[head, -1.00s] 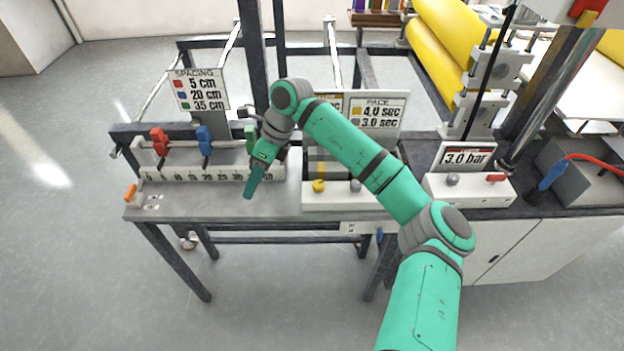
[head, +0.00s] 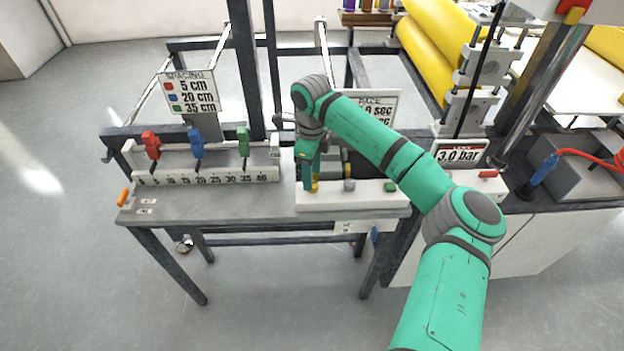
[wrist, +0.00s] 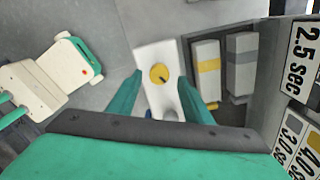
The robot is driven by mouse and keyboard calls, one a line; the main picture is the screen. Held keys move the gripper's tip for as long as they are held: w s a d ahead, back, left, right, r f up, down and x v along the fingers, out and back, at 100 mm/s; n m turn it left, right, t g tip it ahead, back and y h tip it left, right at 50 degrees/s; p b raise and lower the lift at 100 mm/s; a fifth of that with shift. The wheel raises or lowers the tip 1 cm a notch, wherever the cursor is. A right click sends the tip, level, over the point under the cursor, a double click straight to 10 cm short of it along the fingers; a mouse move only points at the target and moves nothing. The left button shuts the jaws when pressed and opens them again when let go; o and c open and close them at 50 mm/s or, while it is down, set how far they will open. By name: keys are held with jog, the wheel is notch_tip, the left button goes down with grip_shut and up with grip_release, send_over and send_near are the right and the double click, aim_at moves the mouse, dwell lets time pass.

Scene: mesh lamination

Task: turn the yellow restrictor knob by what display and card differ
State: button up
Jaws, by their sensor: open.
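The yellow knob (wrist: 159,73) is a round dial with a small dark mark, on a white block. In the wrist view it lies between the two fingertips of my gripper (wrist: 159,80). The jaws are open, and I cannot tell whether they touch it. In the head view my gripper (head: 307,178) points down over the knob (head: 315,187), hiding part of it. A display (wrist: 303,57) reads 2.5 sec in the wrist view. Beside it, the card (wrist: 298,140) shows 4.0 sec and 3.0 sec. My arm hides part of the pace card (head: 382,105) in the head view.
Red (head: 151,143), blue (head: 196,142) and green (head: 243,140) clamps stand on a numbered rail at left. A 3.0 bar display (head: 458,155) stands at right.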

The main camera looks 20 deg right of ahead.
notch_tip(320, 180, down, 2)
jog(key=shift+w+a+f, duration=0.1)
jog(key=shift+a+f, duration=0.1)
jog(key=shift+f, duration=0.1)
jog(key=shift+d+f, duration=0.15)
jog(key=shift+d, duration=0.05)
jog(key=shift+s+d, duration=0.15)
jog(key=shift+s, duration=0.05)
jog(key=c, duration=1.1)
jog(key=shift+o, duration=0.2)
